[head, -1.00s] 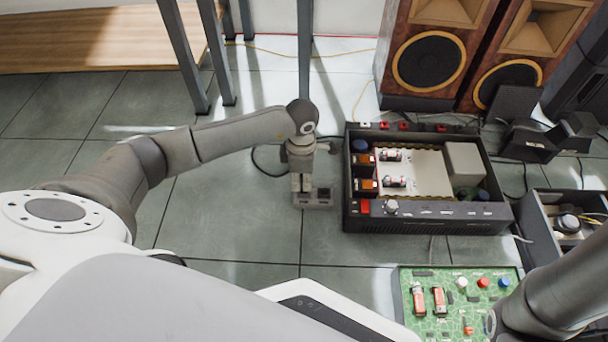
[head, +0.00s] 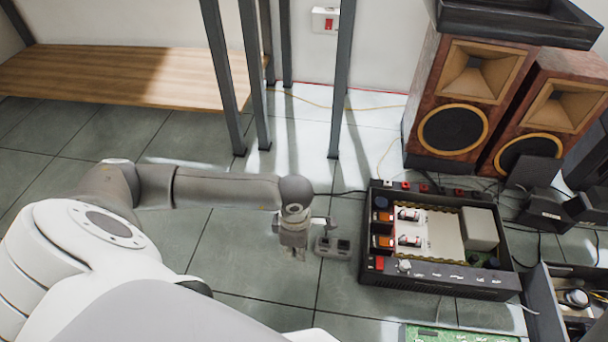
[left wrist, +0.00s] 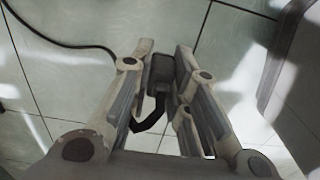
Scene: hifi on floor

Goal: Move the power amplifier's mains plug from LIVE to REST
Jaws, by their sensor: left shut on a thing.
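My left gripper (head: 293,254) hangs fingers-down just left of a small grey twin-socket block (head: 333,248) on the floor. It is shut on a dark plug (left wrist: 161,70), which the left wrist view shows between the fingers with a black cord (left wrist: 150,118) bending away from it. The fingers hide the plug in the head view. Two dark sockets show on the block's top; no LIVE or REST marking is readable. A black open-topped hi-fi chassis (head: 440,281), with small red-and-white parts inside, stands right of the block. My right gripper is not in view.
A wall socket with a red switch (head: 325,20) is at the back. Grey metal legs (head: 342,80) stand beside a wooden shelf (head: 130,75). Wooden speakers (head: 452,129) stand at right. A green circuit board (head: 455,334) shows at the bottom. Floor left of the gripper is clear.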

